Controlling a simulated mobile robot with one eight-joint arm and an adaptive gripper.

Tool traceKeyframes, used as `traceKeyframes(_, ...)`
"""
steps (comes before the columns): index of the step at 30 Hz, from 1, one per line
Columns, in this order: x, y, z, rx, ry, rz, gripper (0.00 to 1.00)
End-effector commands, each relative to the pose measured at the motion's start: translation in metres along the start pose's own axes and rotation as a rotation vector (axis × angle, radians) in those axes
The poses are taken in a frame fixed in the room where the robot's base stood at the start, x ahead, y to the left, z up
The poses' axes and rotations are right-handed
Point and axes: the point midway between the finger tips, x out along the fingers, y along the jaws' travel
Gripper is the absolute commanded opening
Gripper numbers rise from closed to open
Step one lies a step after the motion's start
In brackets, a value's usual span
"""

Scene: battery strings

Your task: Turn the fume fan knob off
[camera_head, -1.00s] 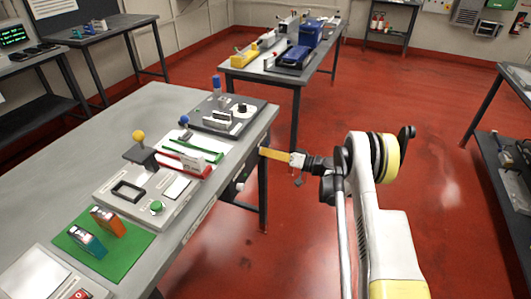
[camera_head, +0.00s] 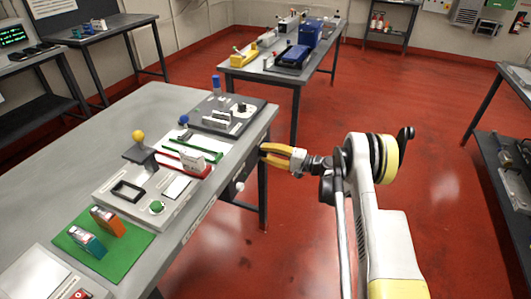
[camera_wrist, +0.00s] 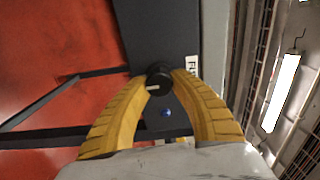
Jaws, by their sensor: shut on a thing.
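The fume fan knob (camera_wrist: 159,80) is a round black knob with a pale pointer line, on a dark panel (camera_wrist: 155,35) at the table's front edge. In the wrist view the pointer line points to the left. My gripper (camera_wrist: 159,76) has yellow ribbed fingers, and their tips are closed on the knob from both sides. In the head view my gripper (camera_head: 264,153) reaches the table's edge from the right, and its fingertips hide the knob. A small blue light or button (camera_wrist: 166,113) shows between the fingers. A white label (camera_wrist: 191,68) beside the knob is partly hidden.
The near grey table (camera_head: 60,160) carries a press with a yellow ball, a green mat (camera_head: 128,232) with two small packs, and red and green trays. A second table (camera_head: 262,78) stands behind. The red floor to the right is clear.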

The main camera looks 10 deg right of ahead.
Motion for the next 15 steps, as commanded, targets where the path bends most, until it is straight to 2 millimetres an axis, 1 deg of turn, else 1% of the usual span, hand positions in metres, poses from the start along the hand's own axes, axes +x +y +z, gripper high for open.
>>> traceKeyframes(6,0.0009,0.0,0.0006,0.047,-0.002,-0.001,0.0)
traceKeyframes(15,0.0009,0.0,0.0006,0.056,-0.002,-0.001,0.0)
